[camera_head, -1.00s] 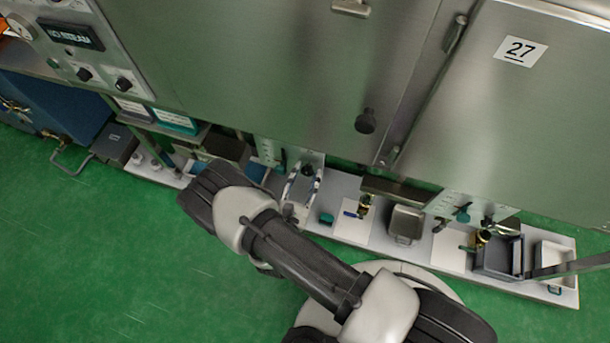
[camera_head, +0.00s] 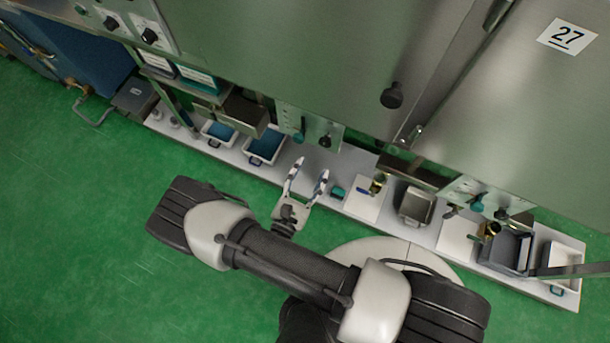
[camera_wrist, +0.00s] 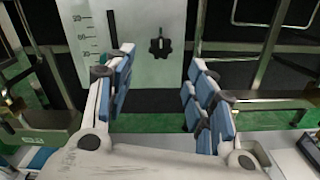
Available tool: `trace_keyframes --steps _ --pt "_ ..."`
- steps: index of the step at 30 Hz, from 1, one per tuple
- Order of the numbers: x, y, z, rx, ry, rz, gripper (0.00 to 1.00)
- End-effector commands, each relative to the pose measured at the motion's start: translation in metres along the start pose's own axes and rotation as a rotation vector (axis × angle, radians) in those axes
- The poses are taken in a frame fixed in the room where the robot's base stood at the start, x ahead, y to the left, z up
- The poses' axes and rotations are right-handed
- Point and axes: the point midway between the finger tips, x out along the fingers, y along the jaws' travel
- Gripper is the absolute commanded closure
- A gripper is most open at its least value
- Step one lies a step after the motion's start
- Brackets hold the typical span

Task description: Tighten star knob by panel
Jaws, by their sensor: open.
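The black star knob (camera_wrist: 159,46) sits on a pale panel with a number scale (camera_wrist: 88,48) in the wrist view. In the head view the small dark knob (camera_head: 325,141) is at the right of the pale panel (camera_head: 287,117), under the steel cabinet. My gripper (camera_head: 308,170) is open and empty in front of the panel, below the knob in the picture. In the wrist view my blue-padded fingers (camera_wrist: 160,68) stand wide apart, with the knob centred in the gap beyond their tips, not touched. The knob's turn state cannot be told.
A teal knob (camera_head: 299,136) is close to the left of the star knob. A long pale shelf (camera_head: 345,160) runs below, with white bins (camera_head: 263,147), a teal block (camera_head: 337,193) and a metal tray (camera_head: 415,206). A second panel (camera_head: 466,188) stands further right.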

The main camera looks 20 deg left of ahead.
Motion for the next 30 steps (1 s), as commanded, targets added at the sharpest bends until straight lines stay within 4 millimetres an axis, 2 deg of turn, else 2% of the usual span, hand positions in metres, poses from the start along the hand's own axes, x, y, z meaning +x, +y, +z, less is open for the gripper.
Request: trace_keyframes --steps 3,9,30 --pt "-0.018 0.001 0.000 0.000 0.001 0.004 0.50" --pt "-0.031 0.000 0.000 0.000 0.001 0.000 0.50" --pt "-0.032 0.000 0.000 0.000 0.000 -0.001 0.50"
